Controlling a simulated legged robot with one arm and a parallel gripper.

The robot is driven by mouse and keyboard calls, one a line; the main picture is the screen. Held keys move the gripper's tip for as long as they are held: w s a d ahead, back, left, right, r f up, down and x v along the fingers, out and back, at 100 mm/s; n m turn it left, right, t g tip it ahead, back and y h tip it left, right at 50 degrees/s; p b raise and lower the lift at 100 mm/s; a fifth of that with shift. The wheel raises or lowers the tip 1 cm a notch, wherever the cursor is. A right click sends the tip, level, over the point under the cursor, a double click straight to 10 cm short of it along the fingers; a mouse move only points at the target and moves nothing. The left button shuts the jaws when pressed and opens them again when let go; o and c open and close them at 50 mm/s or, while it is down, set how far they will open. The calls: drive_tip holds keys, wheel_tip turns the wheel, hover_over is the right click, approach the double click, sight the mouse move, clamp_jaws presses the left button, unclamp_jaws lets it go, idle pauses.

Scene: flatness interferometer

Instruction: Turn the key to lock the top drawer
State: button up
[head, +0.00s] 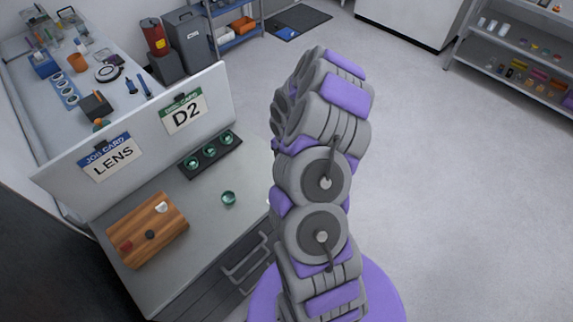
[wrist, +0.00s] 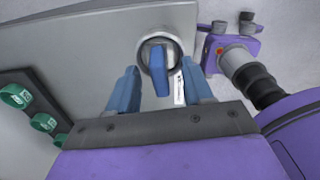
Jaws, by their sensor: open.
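In the wrist view a blue key (wrist: 157,72) stands in a round lock with a pale ring (wrist: 170,45) on the grey surface. My gripper (wrist: 159,67) is open, with one blue finger on each side of the key. Gaps show between the key and both fingers; I cannot tell the depth between them. A small white label (wrist: 179,90) lies beside the key. In the head view my arm hides the gripper and the key. Drawer handles (head: 244,268) show on the bench front, partly behind my arm; the drawers look shut.
The bench top (head: 215,225) holds a wooden board (head: 158,245), a loose green-rimmed lens (head: 228,198) and a black lens rack (head: 228,157). The rack also shows at left in the wrist view (wrist: 30,82). A sign panel (head: 135,125) stands behind. Open floor lies right.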

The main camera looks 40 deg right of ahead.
wheel_tip(320, 180, up, 15)
idle(0.4)
wheel_tip(320, 180, up, 8)
drive_tip(key=p, duration=0.4)
idle(0.8)
idle(0.5)
